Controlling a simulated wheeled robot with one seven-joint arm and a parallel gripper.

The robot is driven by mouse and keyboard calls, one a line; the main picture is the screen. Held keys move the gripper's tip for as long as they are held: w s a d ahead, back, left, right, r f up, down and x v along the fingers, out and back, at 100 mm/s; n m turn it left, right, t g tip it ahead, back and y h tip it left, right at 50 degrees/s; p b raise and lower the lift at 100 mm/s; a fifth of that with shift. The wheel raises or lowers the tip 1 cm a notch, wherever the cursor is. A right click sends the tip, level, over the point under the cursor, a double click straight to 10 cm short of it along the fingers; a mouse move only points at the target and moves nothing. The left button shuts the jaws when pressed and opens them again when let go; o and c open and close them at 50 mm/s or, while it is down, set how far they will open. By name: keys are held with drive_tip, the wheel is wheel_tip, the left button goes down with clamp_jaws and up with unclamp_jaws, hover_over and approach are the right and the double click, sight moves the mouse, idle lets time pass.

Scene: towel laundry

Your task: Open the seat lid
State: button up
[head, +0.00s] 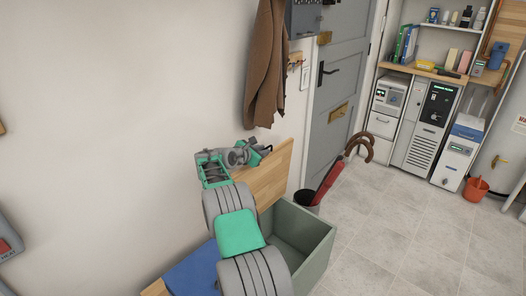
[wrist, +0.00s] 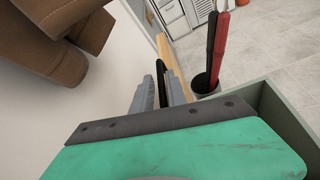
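The wooden seat lid (head: 273,183) stands raised, nearly upright along the wall behind the green bench box (head: 318,247). The box is open on top, and the part of its inside I can see looks empty. My gripper (head: 264,151) is at the lid's upper left part, in front of the wall. In the wrist view my gripper (wrist: 160,92) has its two grey fingers apart, with the lid's wooden edge (wrist: 174,60) just beyond them. A thin black curved piece shows between the fingers; I cannot tell what it is. Contact with the lid is unclear.
A brown coat (head: 266,70) hangs on the wall above my gripper. A bin (head: 307,201) with umbrellas stands right of the lid, before the grey door (head: 338,95). A blue cushion (head: 195,270) lies left of the box.

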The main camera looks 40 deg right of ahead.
drive_tip(key=shift+s+d, duration=0.1)
drive_tip(key=v, duration=0.7)
drive_tip(key=shift+s+a+r, duration=0.1)
drive_tip(key=shift+a, duration=0.3)
drive_tip(key=shift+r, duration=0.1)
drive_tip(key=s+a+r+m+t+y+p, duration=0.1)
drive_tip(key=s+a+r+m+y+p, duration=0.25)
drive_tip(key=a, duration=0.75)
drive_tip(key=s+a+r+m+t+y+p, duration=0.1)
drive_tip(key=a+r+m+t+y, duration=0.15)
drive_tip(key=a+r+m, duration=0.6)
drive_tip(key=s+a+f+m+g+y+p, duration=0.1)
drive_tip(key=s+a+f+m+y+p, duration=0.1)
drive_tip(key=s+a, duration=1)
drive_tip(key=s+a+f+m+g+y+p, duration=0.1)
drive_tip(key=s+a+y, duration=0.4)
drive_tip(key=s+a, duration=0.8)
drive_tip(key=shift+a+f+m+g+p, duration=0.4)
drive_tip(key=shift+m+g, duration=0.25)
drive_tip(key=shift+m, duration=0.15)
drive_tip(key=shift+w, duration=0.1)
